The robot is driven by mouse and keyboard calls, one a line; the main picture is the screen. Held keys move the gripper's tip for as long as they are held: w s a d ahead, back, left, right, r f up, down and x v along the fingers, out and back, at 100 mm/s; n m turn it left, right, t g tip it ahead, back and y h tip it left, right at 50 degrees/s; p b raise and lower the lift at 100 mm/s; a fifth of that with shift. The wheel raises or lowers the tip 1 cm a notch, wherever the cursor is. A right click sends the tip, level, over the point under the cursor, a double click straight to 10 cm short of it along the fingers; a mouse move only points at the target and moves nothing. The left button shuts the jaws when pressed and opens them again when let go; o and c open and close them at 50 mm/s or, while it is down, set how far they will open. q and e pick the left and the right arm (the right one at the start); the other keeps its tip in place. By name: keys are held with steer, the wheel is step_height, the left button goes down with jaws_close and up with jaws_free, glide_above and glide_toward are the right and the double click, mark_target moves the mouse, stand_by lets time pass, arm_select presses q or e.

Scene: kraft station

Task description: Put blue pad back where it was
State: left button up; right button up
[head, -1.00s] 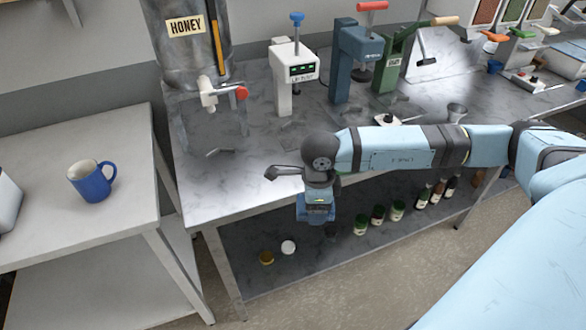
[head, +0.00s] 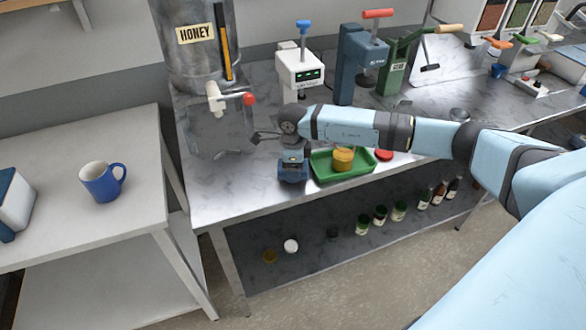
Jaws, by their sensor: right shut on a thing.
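My right gripper (head: 292,179) points down over the front part of the metal bench, just left of a green tray. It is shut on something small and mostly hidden. Blue shows at its lower end, which fits the blue pad (head: 291,175), but I cannot clearly part pad from gripper. I cannot tell whether it touches the bench top. My left gripper is not in view.
The green tray (head: 322,176) holds an amber jar (head: 343,160); a red lid (head: 384,154) lies beside it. The honey tank (head: 201,62) with its red-handled tap (head: 249,99) stands behind left. Presses stand at the back. A blue mug (head: 100,184) is on the left table.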

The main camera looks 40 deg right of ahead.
steer(key=shift+f, duration=0.85)
steer(key=shift+f, duration=0.1)
steer(key=o, duration=0.9)
